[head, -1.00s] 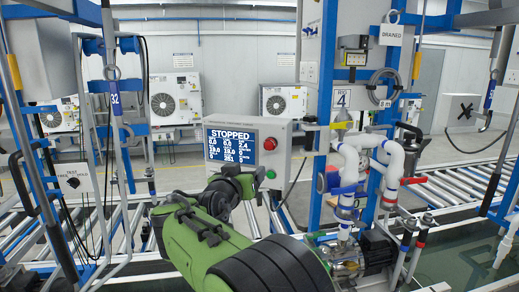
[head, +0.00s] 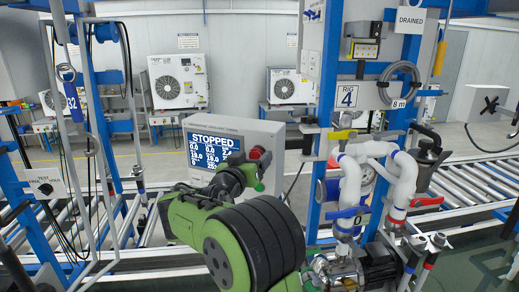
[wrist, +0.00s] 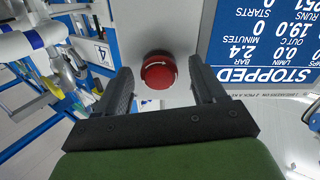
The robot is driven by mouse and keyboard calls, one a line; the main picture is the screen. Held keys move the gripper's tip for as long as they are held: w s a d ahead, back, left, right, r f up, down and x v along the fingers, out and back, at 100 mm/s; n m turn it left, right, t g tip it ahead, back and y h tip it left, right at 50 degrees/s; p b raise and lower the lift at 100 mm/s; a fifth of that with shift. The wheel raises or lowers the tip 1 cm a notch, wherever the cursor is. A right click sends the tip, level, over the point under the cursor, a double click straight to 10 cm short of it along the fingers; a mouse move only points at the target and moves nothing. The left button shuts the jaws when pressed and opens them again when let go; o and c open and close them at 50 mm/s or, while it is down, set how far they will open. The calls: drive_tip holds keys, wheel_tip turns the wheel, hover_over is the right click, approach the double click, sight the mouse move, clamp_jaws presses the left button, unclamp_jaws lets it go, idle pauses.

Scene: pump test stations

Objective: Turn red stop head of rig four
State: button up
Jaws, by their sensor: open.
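The red stop head (head: 257,152) sits on the front right side of the grey control box (head: 270,130), whose screen (head: 212,150) reads STOPPED. In the head view my gripper and wrist overlap the area just below and left of it, so the fingers are hard to make out. In the wrist view the round red head (wrist: 158,72) with a pale arrow mark lies between the two dark fingers of my gripper (wrist: 163,80). The gripper is open, with a gap on both sides of the head.
White pipes with blue and red valve handles (head: 375,170) stand right of the box, with a pump (head: 350,268) below. A hanging frame with a test switch box (head: 45,183) is at the left. Roller conveyors (head: 450,188) run behind.

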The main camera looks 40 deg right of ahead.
drive_tip(key=shift+s+a+r, duration=0.15)
drive_tip(key=shift+s+a, duration=0.1)
drive_tip(key=shift+a, duration=0.2)
drive_tip(key=shift+c, duration=1.4)
drive_tip(key=shift+w+d, duration=0.1)
drive_tip(key=shift+d, duration=0.1)
drive_tip(key=c, duration=0.5)
drive_tip(key=shift+c, duration=1.4)
